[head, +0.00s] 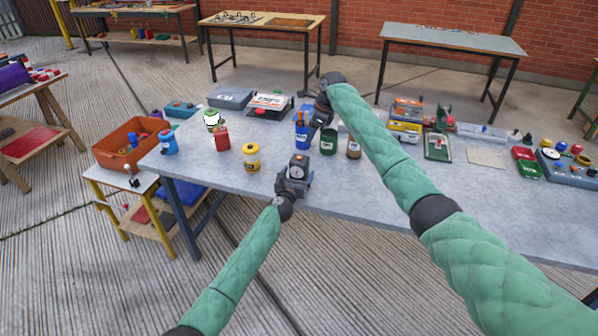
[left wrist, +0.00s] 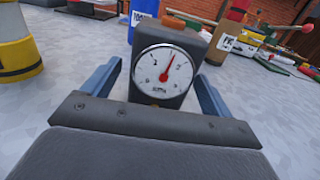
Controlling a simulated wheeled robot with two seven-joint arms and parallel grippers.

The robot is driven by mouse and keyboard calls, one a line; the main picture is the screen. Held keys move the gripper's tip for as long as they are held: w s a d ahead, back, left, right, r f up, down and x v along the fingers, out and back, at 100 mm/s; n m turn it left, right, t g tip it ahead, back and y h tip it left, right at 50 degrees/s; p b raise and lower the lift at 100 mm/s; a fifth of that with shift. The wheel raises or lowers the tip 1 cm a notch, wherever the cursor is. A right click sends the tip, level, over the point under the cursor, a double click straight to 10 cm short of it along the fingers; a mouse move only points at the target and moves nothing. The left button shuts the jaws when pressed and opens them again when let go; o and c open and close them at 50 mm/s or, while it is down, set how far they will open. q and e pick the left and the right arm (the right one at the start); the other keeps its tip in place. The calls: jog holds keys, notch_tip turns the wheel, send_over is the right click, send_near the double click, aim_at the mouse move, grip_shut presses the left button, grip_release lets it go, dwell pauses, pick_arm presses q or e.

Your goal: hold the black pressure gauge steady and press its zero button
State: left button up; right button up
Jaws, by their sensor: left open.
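The black pressure gauge (head: 299,168) stands upright near the front edge of the grey table. In the left wrist view the gauge (left wrist: 148,98) shows a white dial with a red needle, and an orange-red button (left wrist: 173,22) on top. My left gripper (head: 294,181) is open at the gauge, one finger on each side of its body; contact cannot be told. The fingers also show in the left wrist view (left wrist: 158,85). My right gripper (head: 322,113) is farther back, above the table near the blue cup; its fingers are not clear.
A yellow-and-black jar (head: 252,157) stands left of the gauge. A blue cup (head: 302,135), a green jar (head: 328,141) and a brown jar (head: 354,147) stand behind it. The table (head: 390,192) is clear to the right of the gauge.

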pick_arm(q)
jog(key=shift+x, duration=1.3)
jog(key=shift+c, duration=0.3)
jog(key=c, duration=1.1)
jog(key=shift+c, duration=0.8)
pick_arm(e)
jog(key=shift+c, duration=0.7)
grip_shut()
